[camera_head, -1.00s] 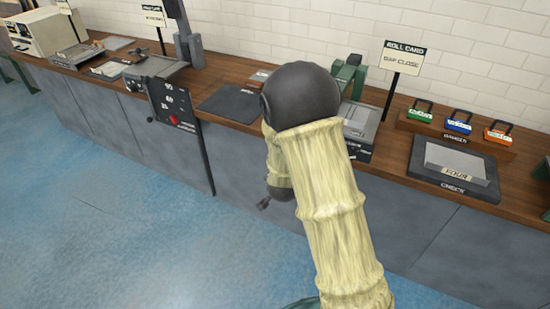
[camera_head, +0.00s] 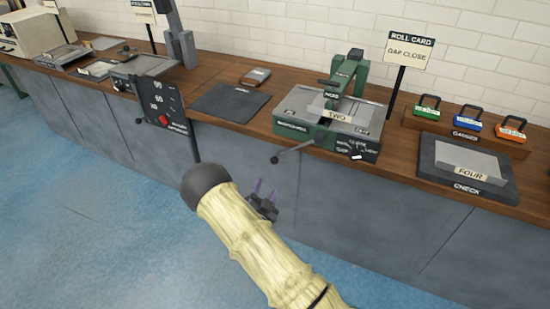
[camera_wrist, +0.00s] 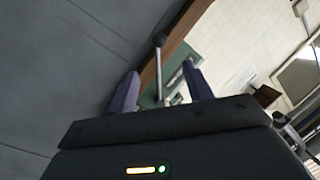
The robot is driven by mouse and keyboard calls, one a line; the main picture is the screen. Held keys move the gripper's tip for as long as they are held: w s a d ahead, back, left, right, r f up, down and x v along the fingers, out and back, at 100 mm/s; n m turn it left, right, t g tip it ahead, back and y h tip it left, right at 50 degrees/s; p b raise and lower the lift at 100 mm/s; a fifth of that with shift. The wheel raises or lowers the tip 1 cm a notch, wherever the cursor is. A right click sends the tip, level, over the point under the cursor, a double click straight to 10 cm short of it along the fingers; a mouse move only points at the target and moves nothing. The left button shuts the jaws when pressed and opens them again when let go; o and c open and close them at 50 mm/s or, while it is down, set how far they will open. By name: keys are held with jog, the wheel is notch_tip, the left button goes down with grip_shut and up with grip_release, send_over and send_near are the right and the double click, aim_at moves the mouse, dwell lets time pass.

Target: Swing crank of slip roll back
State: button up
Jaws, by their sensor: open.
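The slip roll (camera_head: 335,108) is the green and grey machine on the bench beside the roll card sign, with a plate marked TWO on it. Its crank (camera_head: 292,151) sticks out over the bench's front edge and ends at the left in a dark knob (camera_head: 275,159). My gripper (camera_head: 265,188) is open and empty, in front of the cabinet and a little below the knob. In the wrist view the crank (camera_wrist: 158,68) rises beyond and between the two purple fingers (camera_wrist: 158,88), apart from them as far as I can tell.
The roll card (camera_head: 408,53) reads GAP CLOSE. A grey block marked FOUR (camera_head: 465,160) and several coloured gauges (camera_head: 467,122) stand to the right. A dark mat (camera_head: 230,103) lies left of the slip roll. The blue floor (camera_head: 90,220) in front is clear.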

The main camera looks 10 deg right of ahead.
aim_at(276, 157)
jog(key=shift+w, duration=0.1)
jog(key=x, duration=1.7)
jog(key=shift+w, duration=0.15)
grip_shut()
